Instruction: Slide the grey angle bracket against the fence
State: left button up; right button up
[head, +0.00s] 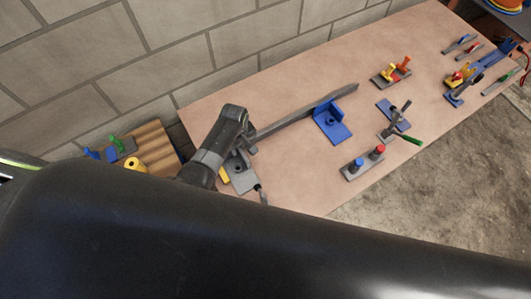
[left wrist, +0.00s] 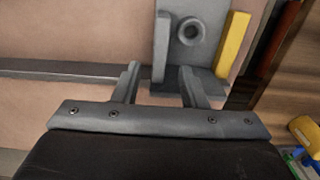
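The grey angle bracket (head: 243,180) lies near the left end of the tan table in the head view, partly hidden by my left gripper. In the left wrist view the bracket (left wrist: 205,52) shows a round hole and an upright plate. The fence looks to be the long grey bar (head: 305,112), which also runs along the left of the wrist view (left wrist: 60,70). My left gripper (head: 241,152) is at the bracket. Its fingers (left wrist: 160,78) are apart, with the upright plate between them in the picture; I cannot tell whether they touch. My right gripper is not seen.
A yellow block (left wrist: 235,45) is beside the bracket. A blue bracket (head: 333,124) stands near the bar's far end. A grey block with blue and red knobs (head: 363,163) and several other fixtures lie to the right. A brick wall borders the back.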

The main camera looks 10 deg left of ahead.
pick_arm(q)
jog(key=shift+r, duration=2.3)
